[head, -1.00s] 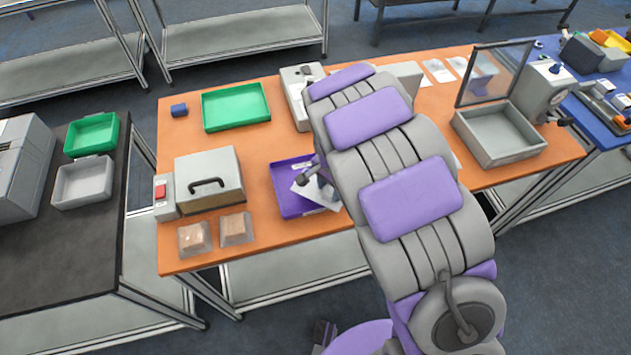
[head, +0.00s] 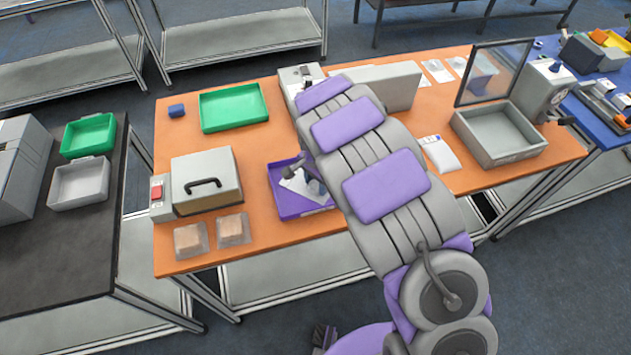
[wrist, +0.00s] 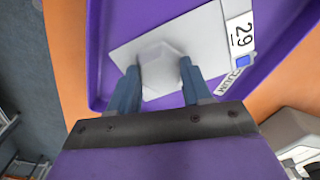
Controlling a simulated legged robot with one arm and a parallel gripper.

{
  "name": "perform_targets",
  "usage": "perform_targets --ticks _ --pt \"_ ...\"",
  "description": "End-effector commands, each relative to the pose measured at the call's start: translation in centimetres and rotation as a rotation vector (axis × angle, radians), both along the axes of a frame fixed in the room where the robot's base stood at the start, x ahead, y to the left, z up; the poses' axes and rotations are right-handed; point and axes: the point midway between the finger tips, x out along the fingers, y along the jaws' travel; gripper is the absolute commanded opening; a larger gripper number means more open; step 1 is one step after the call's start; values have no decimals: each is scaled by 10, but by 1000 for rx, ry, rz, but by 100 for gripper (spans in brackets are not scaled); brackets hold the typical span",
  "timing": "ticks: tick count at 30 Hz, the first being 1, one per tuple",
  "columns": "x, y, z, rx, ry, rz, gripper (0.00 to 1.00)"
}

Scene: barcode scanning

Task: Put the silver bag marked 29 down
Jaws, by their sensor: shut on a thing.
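The silver bag (wrist: 205,35) has a white label reading 29 and shows in the wrist view between and beyond my fingers. My gripper (wrist: 160,75) is shut on the bag, with one finger on each side of a raised part of it. The bag lies over the purple tray (wrist: 112,25); I cannot tell whether it touches the floor of the tray. In the head view my gripper (head: 308,180) is low over the purple tray (head: 285,211), and the bag (head: 296,187) shows partly there. My arm hides the tray's right side.
A grey box with a handle (head: 206,181) stands left of the purple tray, with two clear packages (head: 233,230) in front. A green tray (head: 234,107) is behind. Right of my arm lie a white bag (head: 439,153) and a grey bin (head: 499,135).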

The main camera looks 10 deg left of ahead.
Motion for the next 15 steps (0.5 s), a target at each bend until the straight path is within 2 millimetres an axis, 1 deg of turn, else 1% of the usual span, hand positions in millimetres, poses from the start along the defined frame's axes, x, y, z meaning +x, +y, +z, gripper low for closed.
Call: perform_targets --ticks 5,6,13,15 --pt "0 0 -2 -1 2 0 11" --pt "0 1 -3 -2 1 0 50" --pt "0 3 -3 -5 2 1 72" --pt "0 3 -3 -5 2 1 74"
